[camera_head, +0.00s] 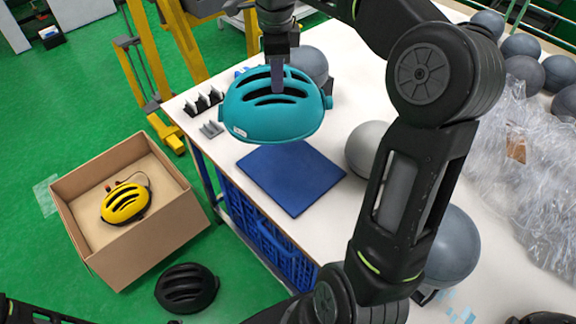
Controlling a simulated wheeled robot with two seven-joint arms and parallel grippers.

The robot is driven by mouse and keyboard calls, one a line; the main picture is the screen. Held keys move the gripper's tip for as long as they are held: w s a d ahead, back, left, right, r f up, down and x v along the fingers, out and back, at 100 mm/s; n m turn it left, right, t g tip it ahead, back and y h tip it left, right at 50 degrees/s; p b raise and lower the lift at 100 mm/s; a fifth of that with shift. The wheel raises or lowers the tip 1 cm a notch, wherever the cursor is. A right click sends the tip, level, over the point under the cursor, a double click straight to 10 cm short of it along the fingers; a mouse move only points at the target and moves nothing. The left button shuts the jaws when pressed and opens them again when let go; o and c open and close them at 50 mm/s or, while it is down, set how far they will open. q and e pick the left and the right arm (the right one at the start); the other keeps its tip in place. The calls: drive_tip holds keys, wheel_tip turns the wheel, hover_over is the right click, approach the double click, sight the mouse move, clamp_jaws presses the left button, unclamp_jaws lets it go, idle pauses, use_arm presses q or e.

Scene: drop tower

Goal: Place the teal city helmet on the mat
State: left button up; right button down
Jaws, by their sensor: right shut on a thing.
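The teal city helmet (262,112) hangs in the air above the white table, tilted, with its vents facing up. My right gripper (279,88) comes down from above and is shut on the helmet at its top vents. The fingertips are partly hidden inside the vents. The blue mat (291,178) lies flat on the table near its left edge. The helmet appears over and just beyond the mat's far edge, and nothing lies on the mat. My left gripper does not show.
A cardboard box (189,222) with a yellow helmet (125,204) stands on the green floor at left. A black helmet (187,288) lies nearby. Grey balls, including one (369,147) right of the mat, and clear plastic wrap (538,150) occupy the white table (345,95).

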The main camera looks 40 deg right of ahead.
wheel_tip(320, 180, down, 10)
drive_tip(key=s+d+m+b, duration=0.1)
drive_tip(key=s+d+b, duration=0.1)
drive_tip(key=b, duration=0.4)
drive_tip(key=shift+s+f+m, duration=0.2)
drive_tip(key=shift+s+m, duration=0.05)
drive_tip(key=shift+m, duration=0.15)
drive_tip(key=shift+d, duration=0.1)
wheel_tip(320, 180, down, 6)
drive_tip(key=shift+f, duration=0.15)
wheel_tip(320, 180, down, 4)
drive_tip(key=shift+r+p, duration=0.15)
drive_tip(key=shift+p, duration=0.15)
